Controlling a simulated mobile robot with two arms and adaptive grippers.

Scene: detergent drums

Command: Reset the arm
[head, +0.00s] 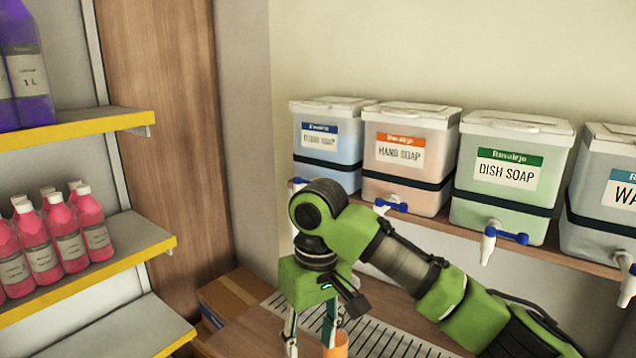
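My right arm, green and black, comes in from the lower right. Its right gripper (309,338) points down at the bottom edge, over a slatted grey-white surface. Its two fingers stand apart with nothing visible between them; the lowest part of the tips is cut off. A small orange object (341,346) shows right beside the right-hand finger, partly cut off by the frame; I cannot tell whether they touch. My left gripper is not in view.
Drums with taps, a hand soap drum (408,155), a dish soap drum (510,180) and others, stand on a wooden shelf behind the arm. At left, yellow-edged shelves (120,262) hold several pink bottles (68,240) and purple bottles (25,65). A cardboard box (230,292) sits low.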

